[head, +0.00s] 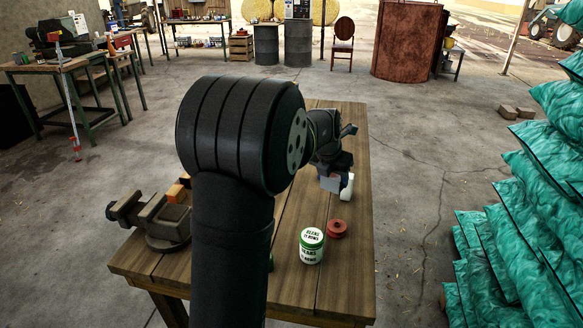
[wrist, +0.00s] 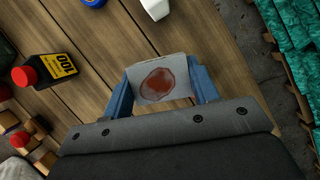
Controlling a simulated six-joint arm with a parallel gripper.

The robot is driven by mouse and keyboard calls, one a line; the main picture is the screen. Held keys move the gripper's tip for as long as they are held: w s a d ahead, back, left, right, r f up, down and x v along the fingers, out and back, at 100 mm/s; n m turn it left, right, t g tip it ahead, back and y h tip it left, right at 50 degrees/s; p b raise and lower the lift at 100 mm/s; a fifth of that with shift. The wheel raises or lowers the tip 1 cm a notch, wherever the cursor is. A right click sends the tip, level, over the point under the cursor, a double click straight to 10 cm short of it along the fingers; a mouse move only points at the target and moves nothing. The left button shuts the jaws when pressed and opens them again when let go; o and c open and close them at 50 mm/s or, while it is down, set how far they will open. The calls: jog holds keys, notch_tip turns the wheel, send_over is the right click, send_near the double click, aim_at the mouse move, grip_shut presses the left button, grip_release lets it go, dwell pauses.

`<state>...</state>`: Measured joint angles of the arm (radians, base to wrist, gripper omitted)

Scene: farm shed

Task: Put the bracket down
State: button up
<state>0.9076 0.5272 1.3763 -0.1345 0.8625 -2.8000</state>
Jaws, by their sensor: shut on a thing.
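The bracket (wrist: 162,82) is a light grey piece with a rusty red-brown patch on its face. It sits between the two blue fingers of my gripper (wrist: 164,88) in the wrist view, and the fingers are shut on it. In the head view my gripper (head: 332,176) is over the far right part of the wooden table (head: 345,130), with the grey bracket (head: 330,183) at its tip. Whether the bracket touches the tabletop is hard to tell. My arm hides the middle of the table in the head view.
A white object (head: 347,187) stands close beside my gripper, near the right edge. A vise (head: 160,222) is at left. The wrist view shows a black bottle (wrist: 46,70) and bare planks.

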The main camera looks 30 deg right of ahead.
jog(key=w+a+f, duration=0.1)
jog(key=w+f, duration=0.1)
jog(key=w, duration=0.1)
jog(key=w+a+f, duration=0.1)
jog(key=w+f, duration=0.1)
jog(key=w, duration=0.2)
jog(key=w+f, duration=0.2)
jog(key=w, duration=0.1)
jog(key=shift+w+a+f, duration=0.15)
jog(key=shift+a+f, duration=0.05)
jog(key=shift+a, duration=0.2)
jog(key=shift+f, duration=2.05)
jog(key=o, duration=1)
jog(key=shift+f, duration=0.15)
jog(key=shift+o, duration=0.2)
jog(key=v, duration=1.2)
